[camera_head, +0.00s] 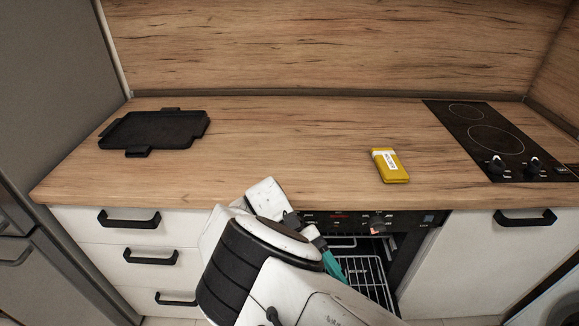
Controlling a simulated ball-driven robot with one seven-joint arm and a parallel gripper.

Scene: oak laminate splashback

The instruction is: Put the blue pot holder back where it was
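No blue pot holder can be made out for certain. A narrow teal strip (329,260) shows just right of my arm's end, in front of the oven opening. I cannot tell whether it is the pot holder or a part of my gripper. My gripper (306,232) is mostly hidden behind my white and black wrist, below the counter's front edge. Its fingertips cannot be seen, so whether it is open or holds something is unclear.
The oven (402,240) below the counter appears open, with a wire rack (366,274) inside. A black griddle tray (155,130) lies on the wooden counter (280,140) at left. A yellow packet (391,172) lies right of centre, and a black hob (490,135) is at right. The counter's middle is clear.

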